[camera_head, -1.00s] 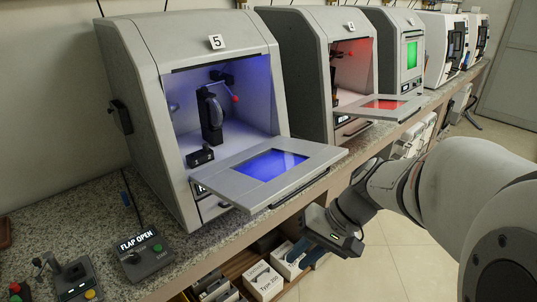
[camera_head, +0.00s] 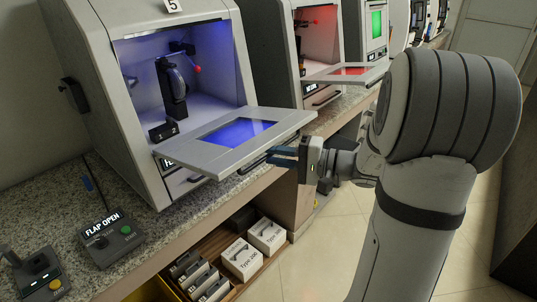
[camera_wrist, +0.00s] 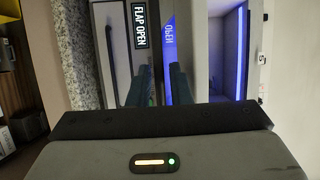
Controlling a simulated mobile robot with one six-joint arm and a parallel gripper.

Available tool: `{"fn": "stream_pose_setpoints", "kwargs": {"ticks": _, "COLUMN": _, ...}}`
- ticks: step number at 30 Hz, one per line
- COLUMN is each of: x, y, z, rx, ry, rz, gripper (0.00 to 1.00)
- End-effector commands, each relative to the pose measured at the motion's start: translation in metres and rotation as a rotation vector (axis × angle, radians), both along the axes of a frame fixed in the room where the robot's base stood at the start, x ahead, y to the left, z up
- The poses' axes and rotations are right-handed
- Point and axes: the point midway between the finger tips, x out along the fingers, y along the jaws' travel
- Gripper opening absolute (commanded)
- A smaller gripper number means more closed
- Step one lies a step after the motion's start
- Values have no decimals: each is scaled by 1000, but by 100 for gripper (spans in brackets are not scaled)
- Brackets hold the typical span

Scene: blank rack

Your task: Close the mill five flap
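Mill 5 (camera_head: 85,60) is the nearest grey cabinet in the head view. Its flap (camera_head: 195,157) is down, sticking out from the opening, with a blue-lit window (camera_head: 240,132). A dark handle bar (camera_head: 252,162) runs under its outer edge. The control box (camera_head: 108,238) reads "FLAP OPEN", also readable in the wrist view (camera_wrist: 139,26). My gripper (camera_head: 283,156) is at the flap's outer right edge, slightly below it. Its blue fingers (camera_wrist: 160,82) are parallel with a narrow gap. I cannot tell whether they touch the handle or flap.
Another mill (camera_head: 270,45) with a red-lit flap (camera_head: 348,71) stands just beyond. Boxes (camera_head: 242,258) fill the shelf below the counter. A joystick box (camera_head: 38,275) is at the near left. The floor (camera_head: 330,240) beside the counter is clear.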

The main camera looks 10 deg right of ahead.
Motion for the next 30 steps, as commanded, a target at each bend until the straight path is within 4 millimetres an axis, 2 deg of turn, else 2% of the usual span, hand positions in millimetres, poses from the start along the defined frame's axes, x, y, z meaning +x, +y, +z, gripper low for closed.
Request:
{"fn": "stream_pose_setpoints", "kwargs": {"ticks": 6, "x": 9, "y": 15, "z": -1, "rx": 0, "ry": 1, "rz": 1, "gripper": 18}}
{"fn": "stream_pose_setpoints", "kwargs": {"ticks": 14, "x": 10, "y": 16, "z": -1, "rx": 0, "ry": 1, "rz": 0, "gripper": 18}}
{"fn": "stream_pose_setpoints", "kwargs": {"ticks": 21, "x": 10, "y": 16, "z": -1, "rx": 0, "ry": 1, "rz": 1, "gripper": 0}}
{"fn": "stream_pose_setpoints", "kwargs": {"ticks": 30, "x": 9, "y": 17, "z": -1, "rx": 0, "ry": 1, "rz": 2, "gripper": 0}}
